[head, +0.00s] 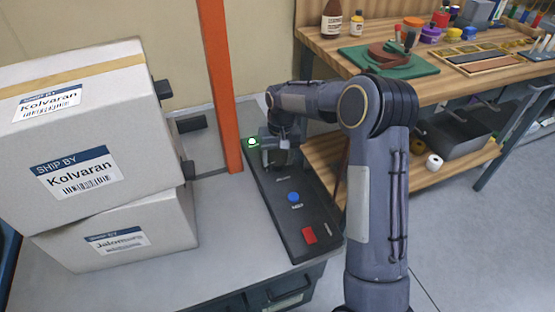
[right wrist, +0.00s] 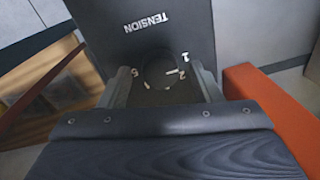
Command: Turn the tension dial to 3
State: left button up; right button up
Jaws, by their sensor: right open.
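The tension dial (right wrist: 160,70) is a dark round knob on a black panel, under the word TENSION, which reads upside down in the right wrist view. A small white mark on its edge points toward the 2. The numbers 1, 2 and 5 show; the others are hidden or too small to read. My right gripper (right wrist: 163,88) is open, with one finger on each side of the dial; I cannot tell whether they touch it. In the head view my right gripper (head: 277,152) is over the far end of the control panel (head: 268,200) and hides the dial. My left gripper is out of view.
The panel carries a blue button (head: 293,197), a red switch (head: 309,235) and a lit green lamp (head: 252,142). Stacked white boxes (head: 110,125) stand at left. An orange post (head: 217,70) rises close beside the panel. A wooden workbench (head: 455,72) is at right.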

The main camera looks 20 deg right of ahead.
jog(key=shift+f, duration=0.15)
jog(key=c, duration=1)
jog(key=m+p, duration=0.1)
jog(key=m, duration=0.2)
jog(key=shift+m+p, duration=0.3)
jog(key=shift+p, duration=0.1)
jog(key=m+p, duration=0.2)
jog(key=m, duration=0.3)
jog(key=shift+a, duration=0.1)
jog(key=m+p, duration=0.1)
jog(key=m, duration=0.1)
jog(key=m+p, duration=0.1)
jog(key=m, duration=0.2)
jog(key=shift+m+t+h+p, duration=0.3)
jog(key=shift+h+p, duration=0.1)
jog(key=shift+m+p, duration=0.75)
jog(key=shift+m, duration=0.95)
